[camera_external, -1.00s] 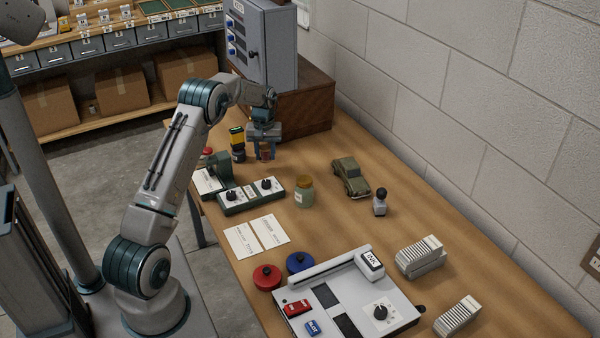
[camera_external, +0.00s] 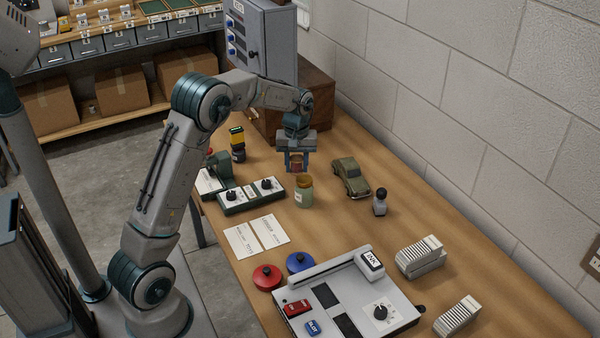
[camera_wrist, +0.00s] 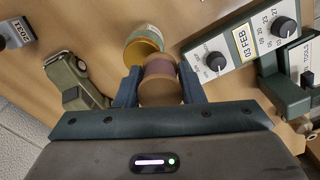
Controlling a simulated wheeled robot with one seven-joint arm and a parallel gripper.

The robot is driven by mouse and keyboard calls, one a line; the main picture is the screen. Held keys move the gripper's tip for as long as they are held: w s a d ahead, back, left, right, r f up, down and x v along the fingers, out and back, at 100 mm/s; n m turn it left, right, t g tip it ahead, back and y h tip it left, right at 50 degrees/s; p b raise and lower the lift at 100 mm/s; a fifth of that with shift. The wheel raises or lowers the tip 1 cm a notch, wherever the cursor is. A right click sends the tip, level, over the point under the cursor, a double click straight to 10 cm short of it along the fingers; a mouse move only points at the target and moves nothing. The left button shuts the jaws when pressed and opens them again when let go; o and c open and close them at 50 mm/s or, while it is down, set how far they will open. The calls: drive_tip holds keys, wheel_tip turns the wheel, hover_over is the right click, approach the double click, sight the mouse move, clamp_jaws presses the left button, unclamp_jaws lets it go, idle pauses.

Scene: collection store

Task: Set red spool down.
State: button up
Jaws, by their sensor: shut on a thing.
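The red spool (camera_external: 297,164), with wooden-looking ends, is between the fingers of my gripper (camera_external: 297,167). In the wrist view the fingers (camera_wrist: 160,92) press on both sides of the spool (camera_wrist: 160,70). The spool is just behind the glass jar with the yellowish lid (camera_external: 304,190), which appears close beyond it in the wrist view (camera_wrist: 143,47). I cannot tell whether the spool's lower end touches the wooden table (camera_external: 330,235) or hangs a little above it.
A green toy car (camera_external: 350,178) stands right of the gripper, with a dark-knobbed stamp (camera_external: 380,203) nearer. A dial device (camera_external: 250,195) lies to the left. A grey cabinet (camera_external: 265,45) and brown wooden box (camera_external: 317,95) stand behind. Bare table lies between jar and car.

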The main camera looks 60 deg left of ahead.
drive_tip(key=s+d+b, duration=0.2)
drive_tip(key=s+d, duration=0.1)
drive_tip(key=d, duration=0.6)
drive_tip(key=s+d+b, duration=0.3)
drive_tip(key=d, duration=0.7)
hover_over(297, 222)
wheel_tip(297, 222, down, 8)
drive_tip(key=shift+r, duration=0.25)
drive_tip(key=shift+f, duration=2)
drive_tip(key=shift+f, duration=0.15)
drive_tip(key=o, duration=1)
